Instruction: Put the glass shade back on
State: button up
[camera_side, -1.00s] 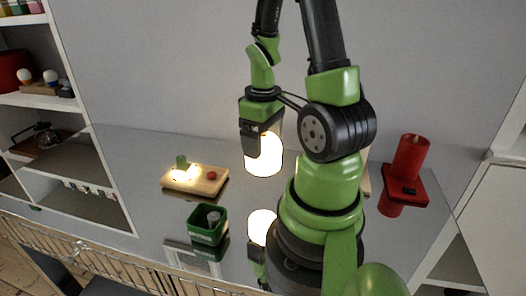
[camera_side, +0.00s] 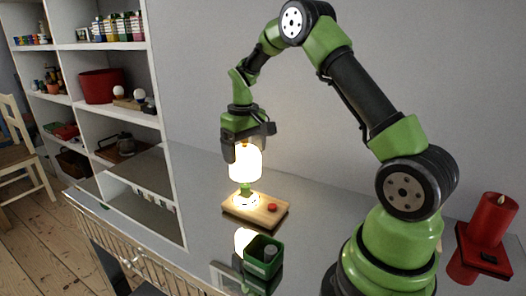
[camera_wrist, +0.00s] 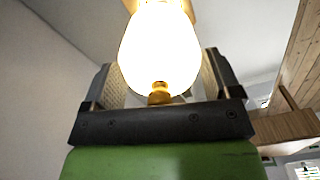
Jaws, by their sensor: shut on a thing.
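The glass shade (camera_side: 245,163) glows white and hangs upright below my gripper (camera_side: 244,146), which is shut on its upper part. The lamp base (camera_side: 265,211) is a wooden board with a red button (camera_side: 272,207), a green post (camera_side: 246,189) and a bright glow around the post's foot. The shade is directly above the post; I cannot tell whether they touch. In the wrist view, a bright bulb-shaped form (camera_wrist: 158,45) with a gold end (camera_wrist: 159,94) fills the space between my gripper's fingers (camera_wrist: 160,80); glare hides detail.
A green open box (camera_side: 262,262) stands in front of the lamp base on the shiny grey tabletop. A red candle on a red stand (camera_side: 491,222) is at the far right. White shelves (camera_side: 120,100) stand at the left. The tabletop behind the lamp base is clear.

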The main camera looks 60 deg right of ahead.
dwell(0.3)
send_over(245, 184)
jog(key=shift+f, duration=2.5)
jog(key=shift+f, duration=1.55)
jog(key=o, duration=0.8)
jog(key=shift+r, duration=3.5)
